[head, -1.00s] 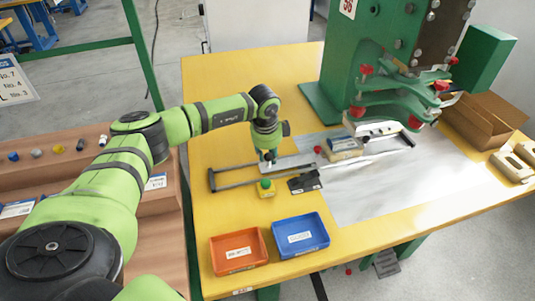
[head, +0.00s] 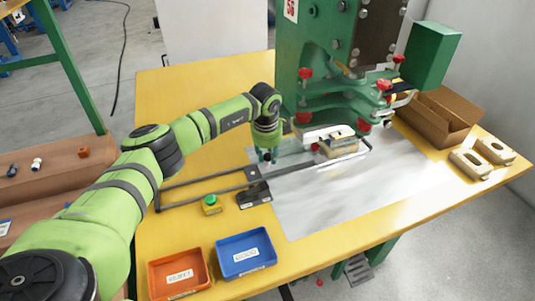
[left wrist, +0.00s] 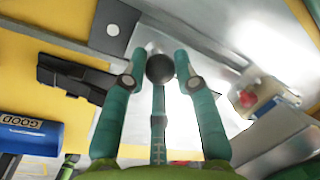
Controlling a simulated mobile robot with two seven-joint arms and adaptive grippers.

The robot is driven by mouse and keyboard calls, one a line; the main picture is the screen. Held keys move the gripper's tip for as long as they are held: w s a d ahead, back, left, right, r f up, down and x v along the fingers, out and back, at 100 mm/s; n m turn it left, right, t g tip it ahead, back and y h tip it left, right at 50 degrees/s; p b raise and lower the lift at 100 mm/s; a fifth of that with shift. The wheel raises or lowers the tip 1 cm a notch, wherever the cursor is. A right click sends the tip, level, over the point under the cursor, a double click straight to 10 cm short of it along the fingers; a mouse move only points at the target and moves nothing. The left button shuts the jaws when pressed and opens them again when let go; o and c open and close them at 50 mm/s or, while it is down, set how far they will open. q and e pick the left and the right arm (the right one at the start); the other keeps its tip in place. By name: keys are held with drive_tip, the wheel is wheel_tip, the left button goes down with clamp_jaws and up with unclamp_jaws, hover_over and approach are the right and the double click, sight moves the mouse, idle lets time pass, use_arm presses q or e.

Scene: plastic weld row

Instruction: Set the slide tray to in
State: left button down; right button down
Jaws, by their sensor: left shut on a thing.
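The slide tray (head: 292,158) is a pale flat plate on a dark rail frame (head: 200,190) on the yellow table. It reaches right to the foot of the green press (head: 330,90). A cream block (head: 340,146) sits at its right end, close under the press's red-knobbed arms. My left gripper (head: 267,157) points down at the tray's left end. In the left wrist view its two fingers are shut on a dark round knob (left wrist: 160,68). A red knob and cream block (left wrist: 262,104) show to the right there. My right gripper is out of view.
A green button on a yellow box (head: 211,204) and a black bracket (head: 254,191) stand by the rail. An orange bin (head: 178,273) and a blue bin (head: 245,254) lie at the front. A cardboard box (head: 438,118) and cream blocks (head: 482,160) are at right.

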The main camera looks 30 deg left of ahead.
use_arm(q)
drive_tip(key=shift+w+d, duration=0.1)
drive_tip(key=shift+d, duration=0.1)
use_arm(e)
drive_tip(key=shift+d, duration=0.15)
use_arm(q)
drive_tip(key=shift+d+r, duration=0.1)
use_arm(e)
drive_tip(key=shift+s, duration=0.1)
use_arm(q)
drive_tip(key=c, duration=1.3)
unclamp_jaws()
drive_tip(key=o, duration=0.3)
drive_tip(key=shift+w, duration=0.1)
drive_tip(key=shift+o, duration=0.2)
drive_tip(key=shift+w, duration=0.1)
drive_tip(key=shift+r, duration=0.4)
wheel_tip(320, 180, up, 11)
drive_tip(key=s, duration=0.2)
drive_tip(key=shift+s+d, duration=0.15)
drive_tip(key=shift+d, duration=0.15)
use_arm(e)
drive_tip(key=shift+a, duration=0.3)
